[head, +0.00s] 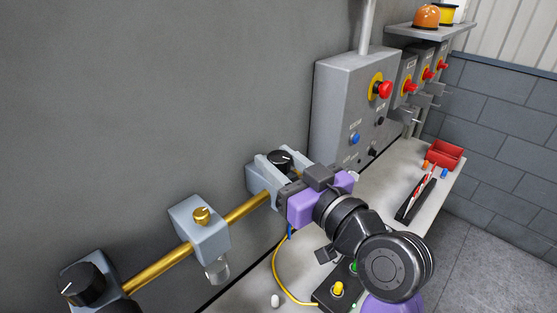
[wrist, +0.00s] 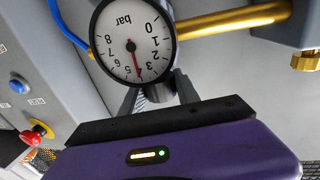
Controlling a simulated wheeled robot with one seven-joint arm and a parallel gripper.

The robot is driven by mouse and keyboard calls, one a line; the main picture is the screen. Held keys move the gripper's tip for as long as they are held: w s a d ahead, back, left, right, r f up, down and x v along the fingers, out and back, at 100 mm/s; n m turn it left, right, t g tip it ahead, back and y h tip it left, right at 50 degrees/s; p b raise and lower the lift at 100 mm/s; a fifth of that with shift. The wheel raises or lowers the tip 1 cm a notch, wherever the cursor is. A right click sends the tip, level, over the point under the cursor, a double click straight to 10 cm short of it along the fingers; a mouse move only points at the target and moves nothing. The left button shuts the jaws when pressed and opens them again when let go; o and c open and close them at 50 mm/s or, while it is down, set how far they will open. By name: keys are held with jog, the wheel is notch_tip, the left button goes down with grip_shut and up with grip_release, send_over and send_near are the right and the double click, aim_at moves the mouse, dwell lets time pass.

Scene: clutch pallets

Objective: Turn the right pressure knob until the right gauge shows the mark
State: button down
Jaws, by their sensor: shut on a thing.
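The right pressure knob (head: 281,157) is black with a pale line on top and sits on a grey-blue block at the right of the brass pipe. My gripper (head: 277,165) is shut on this knob, with a pale finger on either side. The right gauge (wrist: 131,42) has a white face, appears upside down and reads in bar. A red line on it points close to 4. I cannot tell a separate mark from the needle.
A grey control box (head: 345,105) with a red button (head: 385,90) stands just right of my gripper.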

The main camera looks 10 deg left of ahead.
jog(key=m+t+h, duration=0.1)
jog(key=h, duration=0.1)
jog(key=m+t+h, duration=0.2)
jog(key=shift+a+m+h+b, duration=0.15)
jog(key=shift+m+h+b, duration=0.15)
jog(key=shift+h, duration=0.1)
jog(key=m+t+h+b, duration=0.1)
jog(key=m+h+b, duration=0.1)
jog(key=h, duration=0.1)
jog(key=shift+f, duration=0.1)
jog(key=shift+m+h+b, duration=0.5)
jog(key=shift+h+b, duration=0.05)
jog(key=shift+h, duration=0.15)
jog(key=shift+m+h, duration=0.3)
jog(key=shift+h, duration=0.2)
jog(key=c, duration=0.9)
grip_release()
jog(key=shift+s+b, duration=0.1)
jog(key=shift+b, duration=0.2)
